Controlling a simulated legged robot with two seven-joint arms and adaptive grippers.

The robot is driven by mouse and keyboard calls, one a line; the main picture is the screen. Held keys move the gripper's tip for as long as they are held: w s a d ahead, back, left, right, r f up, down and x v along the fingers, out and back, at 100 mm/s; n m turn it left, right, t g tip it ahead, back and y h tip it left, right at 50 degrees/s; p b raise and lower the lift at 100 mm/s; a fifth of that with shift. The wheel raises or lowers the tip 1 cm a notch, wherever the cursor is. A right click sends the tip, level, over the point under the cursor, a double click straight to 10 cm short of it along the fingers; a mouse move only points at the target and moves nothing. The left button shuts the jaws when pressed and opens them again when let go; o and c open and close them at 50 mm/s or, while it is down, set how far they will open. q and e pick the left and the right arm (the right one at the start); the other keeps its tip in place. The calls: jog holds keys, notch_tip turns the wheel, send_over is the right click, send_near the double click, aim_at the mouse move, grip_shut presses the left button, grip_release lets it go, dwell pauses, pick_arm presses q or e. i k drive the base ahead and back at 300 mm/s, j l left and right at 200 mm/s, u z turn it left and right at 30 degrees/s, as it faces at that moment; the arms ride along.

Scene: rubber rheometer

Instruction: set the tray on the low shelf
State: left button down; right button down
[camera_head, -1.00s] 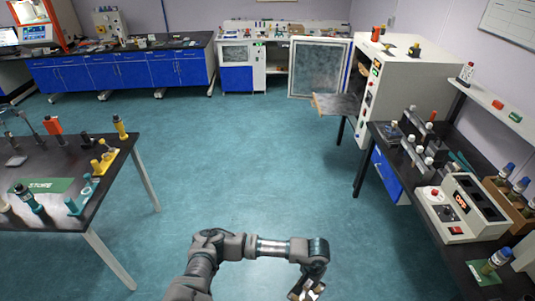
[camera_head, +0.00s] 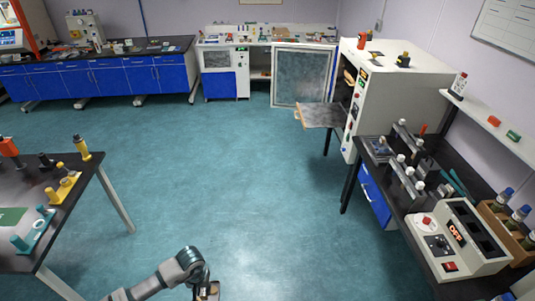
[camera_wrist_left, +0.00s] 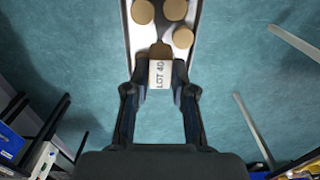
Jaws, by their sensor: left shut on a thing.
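My left gripper (camera_wrist_left: 160,90) is shut on the pale tab of a tray (camera_wrist_left: 128,30); the tab reads "LOT 40". The tray is narrow, with light rims, and carries several round tan discs (camera_wrist_left: 174,10); its far end is out of the frame. The floor shows below it. In the head view the left gripper (camera_head: 207,291) is at the bottom edge, and only a bit of the tray shows there. An open cabinet (camera_head: 261,73) with an inner shelf stands at the back; I cannot tell whether this is the low shelf. My right gripper is not in view.
A black-topped table (camera_head: 83,198) stands at left. At right are a white oven (camera_head: 390,90) with a grey plate (camera_head: 322,115) sticking out and a bench with a control box (camera_head: 455,238). Blue cabinets (camera_head: 90,82) line the back left. The floor (camera_head: 240,170) between is clear.

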aim_at(309, 109)
jog(key=i+l, duration=0.15)
jog(key=i, duration=0.45)
jog(key=i+l, duration=0.15)
jog(key=i, duration=0.5)
jog(key=i+l, duration=0.15)
jog(key=i, duration=0.45)
jog(key=i+z, duration=0.15)
jog(key=i, duration=0.45)
jog(key=i+z, duration=0.2)
jog(key=i, duration=0.45)
jog(key=i+j+z, duration=0.15)
jog(key=i, duration=0.45)
jog(key=i+l+z, duration=0.1)
jog(key=i+z, duration=0.3)
jog(key=i+j+z, duration=0.15)
jog(key=i+z, duration=0.2)
jog(key=i, duration=0.25)
jog(key=i+j+z, duration=0.2)
jog(key=i+z, duration=0.2)
jog(key=i, duration=0.1)
